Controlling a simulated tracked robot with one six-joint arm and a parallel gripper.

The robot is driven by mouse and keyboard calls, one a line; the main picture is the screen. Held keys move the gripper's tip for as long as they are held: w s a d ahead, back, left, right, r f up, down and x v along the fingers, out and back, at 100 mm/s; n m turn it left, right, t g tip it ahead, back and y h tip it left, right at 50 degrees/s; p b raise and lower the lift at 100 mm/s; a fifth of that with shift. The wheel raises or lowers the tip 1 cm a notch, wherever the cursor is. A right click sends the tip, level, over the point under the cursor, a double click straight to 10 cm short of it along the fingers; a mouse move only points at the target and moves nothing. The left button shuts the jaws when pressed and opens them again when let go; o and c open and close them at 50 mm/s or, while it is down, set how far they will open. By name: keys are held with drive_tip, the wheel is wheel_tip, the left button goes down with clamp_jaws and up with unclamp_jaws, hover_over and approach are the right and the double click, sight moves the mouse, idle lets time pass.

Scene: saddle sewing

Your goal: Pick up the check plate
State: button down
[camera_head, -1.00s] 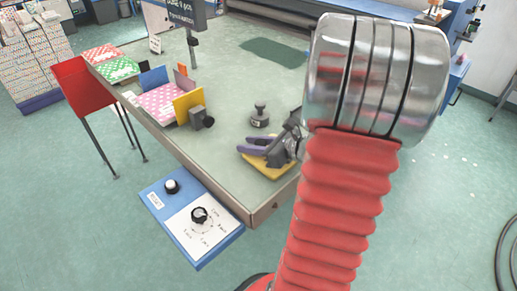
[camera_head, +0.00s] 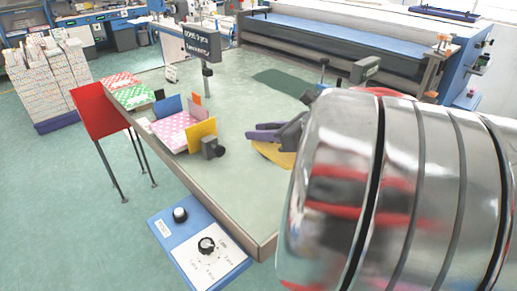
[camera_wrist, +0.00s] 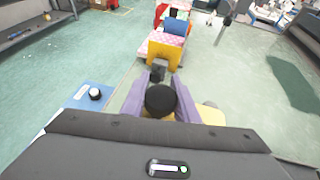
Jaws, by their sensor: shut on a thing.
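The check plate, which I take to be the yellow plate (camera_head: 268,153), hangs under my gripper (camera_head: 264,133) in the head view, above the table. In the wrist view my purple fingers (camera_wrist: 160,92) are shut on its round black knob (camera_wrist: 160,101), one finger on each side. Part of the yellow plate (camera_wrist: 212,116) shows to the right of the fingers; the rest is hidden by the fingers and the wrist. My arm hides its right side in the head view.
The table (camera_head: 235,185) is clear in front of the gripper. A yellow upright panel (camera_head: 201,131), a black fixture (camera_head: 211,148) and pink dotted fabric (camera_head: 174,131) stand to the left. A blue control panel (camera_head: 166,228) is at the front edge. A sign (camera_head: 202,42) stands behind.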

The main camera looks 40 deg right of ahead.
drive_tip(key=shift+r, duration=1)
drive_tip(key=shift+w, duration=0.15)
